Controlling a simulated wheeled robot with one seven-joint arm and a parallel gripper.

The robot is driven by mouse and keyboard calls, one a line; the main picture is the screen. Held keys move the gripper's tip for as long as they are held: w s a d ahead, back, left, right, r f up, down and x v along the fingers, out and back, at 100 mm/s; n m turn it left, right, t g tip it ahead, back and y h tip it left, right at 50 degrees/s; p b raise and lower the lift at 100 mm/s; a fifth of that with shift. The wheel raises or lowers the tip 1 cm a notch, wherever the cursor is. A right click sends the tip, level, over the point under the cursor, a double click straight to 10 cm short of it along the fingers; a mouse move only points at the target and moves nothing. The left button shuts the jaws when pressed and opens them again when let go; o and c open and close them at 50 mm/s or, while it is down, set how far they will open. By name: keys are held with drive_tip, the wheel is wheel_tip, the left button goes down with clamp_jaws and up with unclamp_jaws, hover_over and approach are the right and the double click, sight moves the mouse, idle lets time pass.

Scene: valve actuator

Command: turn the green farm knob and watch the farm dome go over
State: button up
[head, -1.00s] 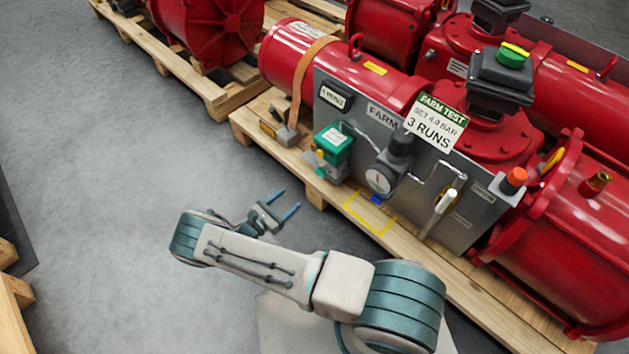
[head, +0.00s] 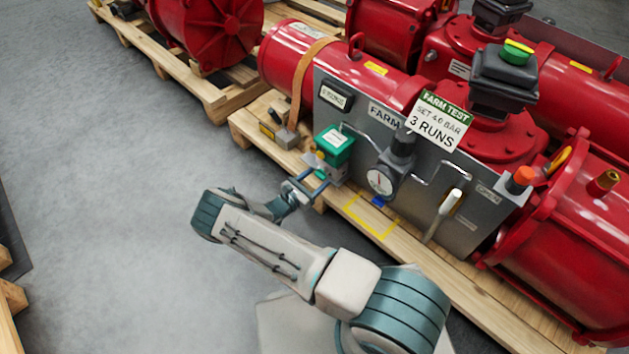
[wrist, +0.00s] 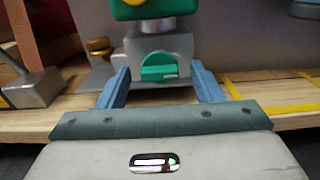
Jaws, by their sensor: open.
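The green farm knob (wrist: 158,72) is in the wrist view, on a grey valve body under a larger green block. Its bar lies about level, with a pale mark at its right end. My gripper (wrist: 161,74) is open, with one blue finger on each side of the knob; I cannot tell whether either touches it. In the head view my gripper (head: 316,177) is at the pallet edge, below the green block (head: 334,142), and the knob is hard to make out. The farm dome (head: 517,52), green and yellow, sits on a black box above the red actuator.
A grey panel (head: 360,150) carries a gauge (head: 380,181), a white-handled lever (head: 448,205) and an orange button (head: 520,178). A grey block with a rod (wrist: 35,86) stands left of the valve. Open floor (head: 110,200) lies to the left.

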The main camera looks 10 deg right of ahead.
drive_tip(key=c, duration=1)
